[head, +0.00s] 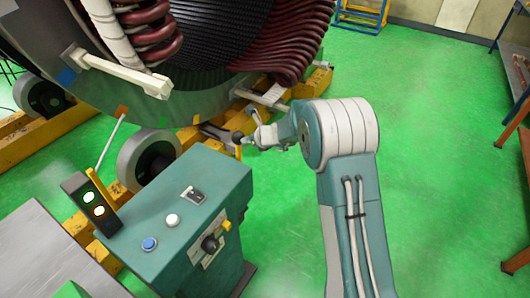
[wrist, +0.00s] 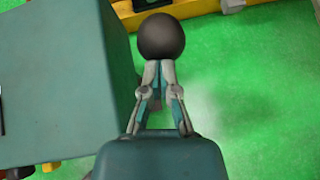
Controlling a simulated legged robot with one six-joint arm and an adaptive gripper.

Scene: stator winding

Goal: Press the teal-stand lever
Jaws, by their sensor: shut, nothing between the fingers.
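The teal stand (head: 205,190) stands at lower left in the head view, and its teal side fills the left of the wrist view (wrist: 60,80). A dark ball knob (wrist: 161,37), seemingly the lever's end, is straight beyond my fingertips in the wrist view. It shows small in the head view (head: 237,136), behind the stand's far right corner, with a short yellow piece below it. My gripper (head: 252,139) is shut and empty, its tips (wrist: 160,63) at the near edge of the ball. I cannot tell whether they touch. The lever's shaft is mostly hidden.
The stand's top carries a blue button (head: 149,243), a white button (head: 172,220) and a dark switch (head: 194,195). A black knob (head: 210,243) is on its front. A signal light box (head: 92,204) and the large stator (head: 150,100) on rollers stand close by. Green floor is free at right.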

